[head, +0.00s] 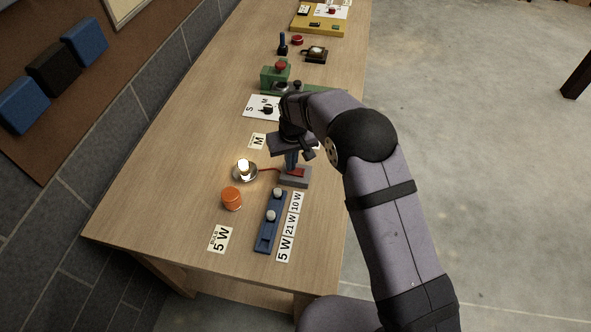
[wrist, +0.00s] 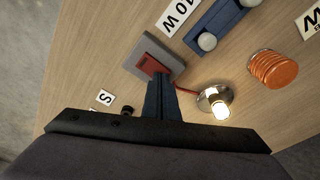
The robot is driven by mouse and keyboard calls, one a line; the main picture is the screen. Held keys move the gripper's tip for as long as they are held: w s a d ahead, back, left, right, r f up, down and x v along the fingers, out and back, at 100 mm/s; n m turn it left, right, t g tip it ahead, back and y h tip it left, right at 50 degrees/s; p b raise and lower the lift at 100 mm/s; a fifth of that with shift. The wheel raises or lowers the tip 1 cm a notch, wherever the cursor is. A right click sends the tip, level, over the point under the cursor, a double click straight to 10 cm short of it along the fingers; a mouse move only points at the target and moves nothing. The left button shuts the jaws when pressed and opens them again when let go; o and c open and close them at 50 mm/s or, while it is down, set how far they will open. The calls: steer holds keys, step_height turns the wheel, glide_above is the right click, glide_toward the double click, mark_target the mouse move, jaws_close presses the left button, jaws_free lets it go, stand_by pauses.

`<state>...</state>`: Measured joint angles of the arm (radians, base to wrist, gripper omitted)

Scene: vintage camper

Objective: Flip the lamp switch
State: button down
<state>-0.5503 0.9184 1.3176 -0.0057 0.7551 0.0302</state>
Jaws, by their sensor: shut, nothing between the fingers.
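The lamp switch is a grey box (head: 301,182) with a red rocker (head: 296,172) on the bench. In the wrist view the grey box (wrist: 146,47) and red rocker (wrist: 147,65) show just beyond my fingers. The lamp (head: 244,168) sits left of the switch, joined by a red wire, and its bulb glows; it also shows in the wrist view (wrist: 217,103). My gripper (head: 290,168) is shut and empty, pointing down with its blue fingertips at the rocker. I cannot tell whether they touch it. The fingers hide part of the rocker.
An orange ribbed cylinder (head: 231,199) and a blue holder (head: 266,235) with bulbs stand nearer the front. Labels lie around them. A green device (head: 272,76) with a red knob stands farther back. Bare wood lies left of the lamp.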

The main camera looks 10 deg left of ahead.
steer(key=shift+f, duration=0.15)
steer(key=shift+r, duration=0.2)
step_height(320, 180, up, 7)
steer(key=p, duration=0.4)
steer(key=shift+f, duration=0.15)
stand_by(0.4)
